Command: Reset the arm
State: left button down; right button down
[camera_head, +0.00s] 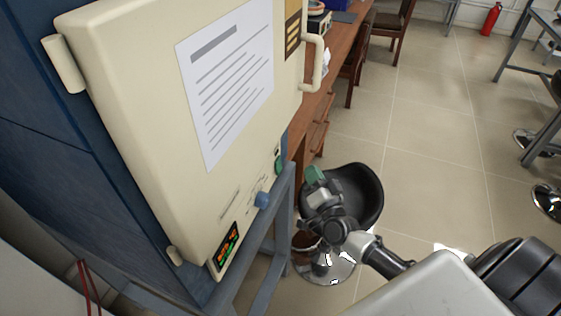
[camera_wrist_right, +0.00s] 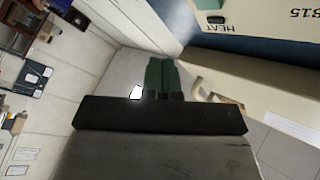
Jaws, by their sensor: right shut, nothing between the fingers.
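My right gripper (camera_head: 315,176) has green fingers and is raised in front of a black stool, just right of the furnace's lower right edge in the head view. In the right wrist view the two green fingers of this gripper (camera_wrist_right: 162,62) lie side by side, shut with nothing between them. The cream muffle furnace (camera_head: 140,110) fills the left of the head view, its door closed, with a handle (camera_head: 316,65) on the right. My left gripper is not in view.
A black stool (camera_head: 362,192) stands behind my right gripper. A blue-grey stand (camera_head: 268,235) supports the furnace. A wooden desk (camera_head: 345,45) and chair (camera_head: 391,24) are beyond. A red extinguisher (camera_head: 491,19) stands far back.

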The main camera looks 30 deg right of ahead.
dwell(0.4)
jog(key=s+a+f+n+g+y, duration=0.1)
jog(key=s+f+n+g, duration=0.3)
jog(key=f, duration=0.6)
jog(key=s+a+f+n+g+y+b, duration=0.15)
jog(key=s+f, duration=0.35)
jog(key=f, duration=0.6)
jog(key=s+a+f+n+g+p, duration=0.15)
jog(key=s+f+g, duration=0.3)
jog(key=f, duration=0.55)
jog(key=s+a+f+n+g, duration=0.1)
jog(key=s+a+f+g, duration=0.1)
jog(key=s+f, duration=0.3)
jog(key=s+a+f+n+g+b, duration=0.1)
jog(key=s+f+g, duration=0.3)
jog(key=s, duration=1)
jog(key=s+a+f+n+g, duration=0.3)
jog(key=s+f, duration=0.4)
jog(key=s, duration=0.3)
jog(key=shift+s+b, duration=0.2)
jog(key=shift+b, duration=0.2)
jog(key=c, duration=1.8)
grip_release()
jog(key=shift+f, duration=0.1)
